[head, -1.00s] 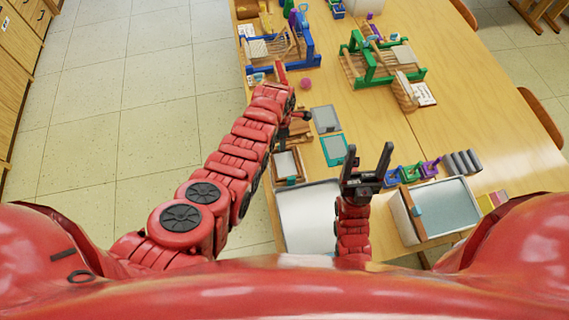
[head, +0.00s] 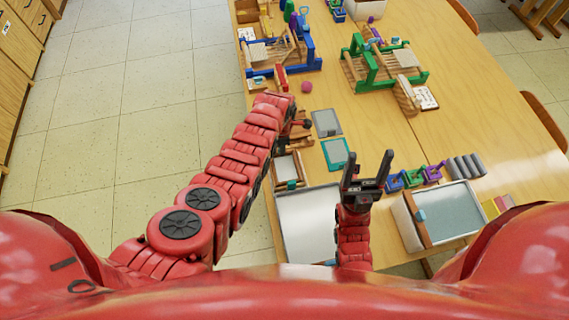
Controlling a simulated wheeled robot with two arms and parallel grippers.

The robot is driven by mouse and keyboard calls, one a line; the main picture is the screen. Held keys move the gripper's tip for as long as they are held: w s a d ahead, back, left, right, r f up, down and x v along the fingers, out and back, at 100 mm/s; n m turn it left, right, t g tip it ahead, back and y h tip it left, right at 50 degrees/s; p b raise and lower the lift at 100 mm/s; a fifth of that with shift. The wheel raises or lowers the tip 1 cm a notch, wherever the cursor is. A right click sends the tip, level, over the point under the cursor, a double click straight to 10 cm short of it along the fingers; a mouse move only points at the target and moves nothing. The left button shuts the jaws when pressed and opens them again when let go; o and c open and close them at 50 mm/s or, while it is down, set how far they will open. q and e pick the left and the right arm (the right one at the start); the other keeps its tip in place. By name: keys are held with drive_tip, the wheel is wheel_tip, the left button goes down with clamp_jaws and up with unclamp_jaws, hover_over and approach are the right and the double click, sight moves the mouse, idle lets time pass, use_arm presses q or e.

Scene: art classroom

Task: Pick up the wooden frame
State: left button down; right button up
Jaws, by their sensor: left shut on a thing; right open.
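My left gripper (head: 303,122) is at the table's left edge, largely hidden behind its own red arm. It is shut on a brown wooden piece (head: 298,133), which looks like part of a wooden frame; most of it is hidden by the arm. Another wooden frame with a pale panel (head: 287,168) lies just below it, near the left edge. My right gripper (head: 369,168) is open and empty, fingers pointing up the picture, right of the teal-edged screen.
A grey screen (head: 326,123) and a teal-edged screen (head: 336,152) lie right of the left gripper. A pale tray (head: 308,215) is in front. A water tub (head: 449,212), small coloured holders (head: 413,177) and grey cylinders (head: 466,166) stand right. Blue (head: 283,62) and green (head: 383,66) racks stand farther back.

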use_arm(q)
drive_tip(key=shift+r, duration=0.1)
wheel_tip(320, 180, up, 10)
drive_tip(key=p, duration=0.7)
drive_tip(key=shift+s+a+f, duration=0.1)
drive_tip(key=shift+f, duration=0.1)
